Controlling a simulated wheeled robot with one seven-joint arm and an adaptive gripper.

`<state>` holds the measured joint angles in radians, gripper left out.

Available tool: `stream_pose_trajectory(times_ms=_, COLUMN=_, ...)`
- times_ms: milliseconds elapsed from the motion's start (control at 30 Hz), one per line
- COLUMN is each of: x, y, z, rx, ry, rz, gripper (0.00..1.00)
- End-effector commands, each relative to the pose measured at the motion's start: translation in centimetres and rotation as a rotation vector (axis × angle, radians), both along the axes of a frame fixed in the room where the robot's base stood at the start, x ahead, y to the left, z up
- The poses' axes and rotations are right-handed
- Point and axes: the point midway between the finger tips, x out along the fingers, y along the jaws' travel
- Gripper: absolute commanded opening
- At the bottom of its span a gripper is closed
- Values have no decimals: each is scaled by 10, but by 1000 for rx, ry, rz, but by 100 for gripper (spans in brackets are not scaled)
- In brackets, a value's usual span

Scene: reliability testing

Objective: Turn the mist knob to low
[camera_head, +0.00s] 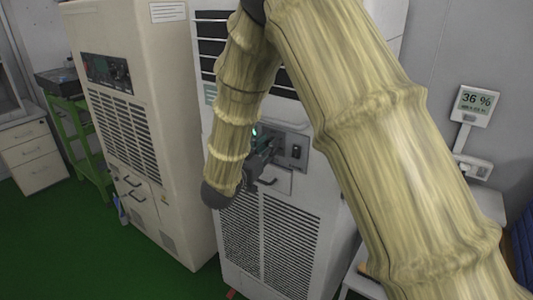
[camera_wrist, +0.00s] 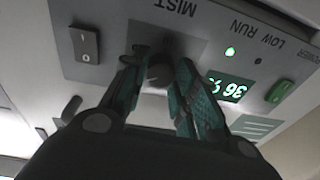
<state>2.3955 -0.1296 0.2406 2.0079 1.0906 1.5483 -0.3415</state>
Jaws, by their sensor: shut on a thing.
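The mist knob (camera_wrist: 159,74) is a dark round knob on a grey panel below the word MIST, which reads upside down in the wrist view. My gripper (camera_wrist: 161,68) has its green-padded fingers on either side of the knob and is shut on it. The fingers hide parts of the knob, and I cannot read its setting. In the head view my gripper (camera_head: 264,152) is at the control panel (camera_head: 297,138) of the white humidifier cabinet (camera_head: 307,205), and the knob is hidden there.
A black rocker switch (camera_wrist: 85,44), a lit green lamp (camera_wrist: 229,51), a green display (camera_wrist: 227,88) reading 36 % and a green switch (camera_wrist: 279,91) flank the knob. A beige cabinet (camera_head: 172,130) stands left. A wall meter (camera_head: 473,105) also reads 36 %.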

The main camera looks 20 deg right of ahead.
Motion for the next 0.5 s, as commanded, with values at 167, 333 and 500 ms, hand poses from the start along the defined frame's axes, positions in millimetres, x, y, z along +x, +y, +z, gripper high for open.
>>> stream_pose_trajectory(times_ms=167, x=0, y=0, z=-1, rx=19, ry=-23, rz=1, gripper=5)
stream_pose_trajectory(times_ms=333, x=0, y=0, z=-1, rx=24, ry=-29, rz=0, gripper=5)
stream_pose_trajectory(times_ms=500, x=0, y=0, z=0, rx=24, ry=-29, rz=0, gripper=5)
